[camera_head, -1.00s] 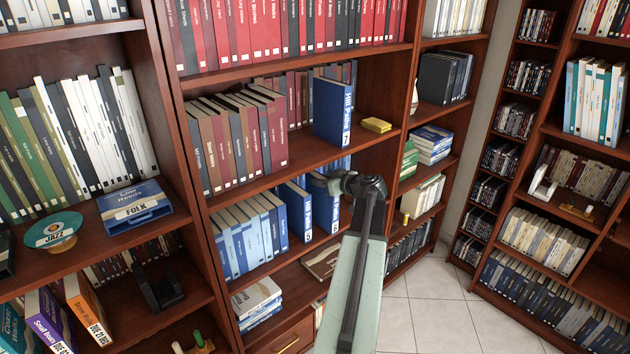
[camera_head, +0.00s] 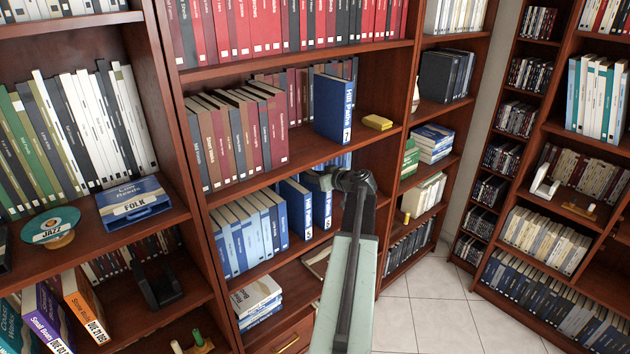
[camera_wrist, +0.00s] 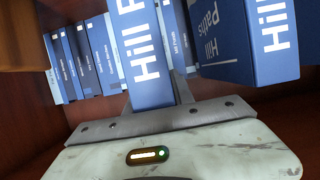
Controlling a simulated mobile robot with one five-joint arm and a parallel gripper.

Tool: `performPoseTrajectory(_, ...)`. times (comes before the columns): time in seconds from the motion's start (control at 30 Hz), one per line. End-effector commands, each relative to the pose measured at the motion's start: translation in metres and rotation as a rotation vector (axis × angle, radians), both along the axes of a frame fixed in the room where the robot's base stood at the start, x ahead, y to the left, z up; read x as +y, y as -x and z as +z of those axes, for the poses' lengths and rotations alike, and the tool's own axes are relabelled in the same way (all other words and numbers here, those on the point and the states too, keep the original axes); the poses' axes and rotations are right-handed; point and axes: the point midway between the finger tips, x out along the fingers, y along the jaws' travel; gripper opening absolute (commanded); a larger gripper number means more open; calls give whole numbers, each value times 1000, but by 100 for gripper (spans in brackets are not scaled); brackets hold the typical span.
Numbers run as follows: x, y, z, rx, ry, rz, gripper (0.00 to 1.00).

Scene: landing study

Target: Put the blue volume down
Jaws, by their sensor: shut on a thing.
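My gripper (camera_head: 318,180) is at the lower middle shelf and shut on a blue volume (camera_head: 322,210) by its spine. The volume stands upright, and its label seems to read 6. Its base is close to the shelf, but I cannot tell whether it touches. In the wrist view the held volume (camera_wrist: 143,50) is between the jaws (camera_wrist: 152,100), with part of its white title showing. A second blue volume (camera_head: 295,210), labelled 5, stands just left of it in the head view. A blue "Hill Paths" volume (camera_wrist: 235,45) is beside the held one in the wrist view, with a narrow gap.
Several lighter blue books (camera_head: 245,240) fill the shelf further left. A stack of books (camera_head: 256,300) is below. The upper shelf board runs close above my gripper.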

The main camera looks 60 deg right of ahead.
Motion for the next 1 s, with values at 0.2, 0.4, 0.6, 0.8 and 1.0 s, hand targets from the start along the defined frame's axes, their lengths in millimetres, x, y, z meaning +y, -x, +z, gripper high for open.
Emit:
performPoseTrajectory(0.2,0,0,1,-2,0,-1,0)
performPoseTrajectory(0.4,0,1,-2,0,-1,-1,48)
performPoseTrajectory(0.6,-1,1,-2,0,-1,-1,51)
performPoseTrajectory(0.8,1,4,4,0,0,-2,51)
performPoseTrajectory(1.0,15,45,22,-1,-1,-5,51)
